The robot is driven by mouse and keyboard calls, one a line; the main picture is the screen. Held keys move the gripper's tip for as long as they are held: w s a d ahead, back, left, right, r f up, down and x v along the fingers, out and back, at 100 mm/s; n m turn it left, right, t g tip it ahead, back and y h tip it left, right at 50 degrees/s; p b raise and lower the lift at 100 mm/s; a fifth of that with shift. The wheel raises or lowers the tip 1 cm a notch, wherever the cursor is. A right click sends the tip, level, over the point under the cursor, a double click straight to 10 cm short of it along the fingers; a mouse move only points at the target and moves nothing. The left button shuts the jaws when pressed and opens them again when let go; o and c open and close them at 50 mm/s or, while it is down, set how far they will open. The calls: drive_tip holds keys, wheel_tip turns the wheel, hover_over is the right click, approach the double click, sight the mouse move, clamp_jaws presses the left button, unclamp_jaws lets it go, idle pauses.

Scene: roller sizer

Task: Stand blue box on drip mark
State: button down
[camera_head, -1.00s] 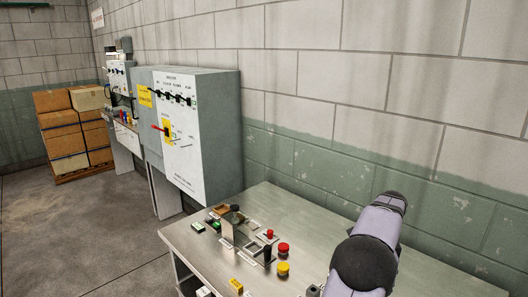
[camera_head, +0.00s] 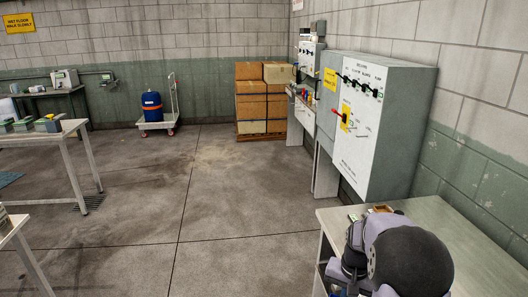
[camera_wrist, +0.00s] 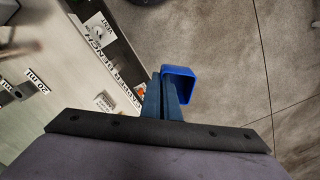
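A small blue box (camera_wrist: 180,72), hollow with an open face, shows in the wrist view at the fingertips of my gripper (camera_wrist: 164,92). The two dark blue fingers are close together and look closed on one wall of the box. The box is beyond the bench edge in this view, with grey floor behind it. In the head view my arm covers the front of the bench at lower right, and the fingertips and box cannot be made out clearly. I cannot pick out a drip mark in either view.
A metal bench (camera_head: 455,225) stands at lower right beside a grey control cabinet (camera_head: 375,130). Stacked cartons (camera_head: 262,105) and a blue drum (camera_head: 152,106) on a trolley stand at the back. Another table (camera_head: 65,135) is at left. The middle floor is open.

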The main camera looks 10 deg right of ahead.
drive_tip(key=s+a+f+n, duration=0.2)
drive_tip(key=a+n, duration=0.5)
drive_tip(key=a, duration=0.7)
drive_tip(key=shift+s+a+p, duration=0.2)
drive_tip(key=shift+a+p, duration=0.05)
drive_tip(key=shift+p, duration=0.15)
drive_tip(key=shift+w, duration=0.1)
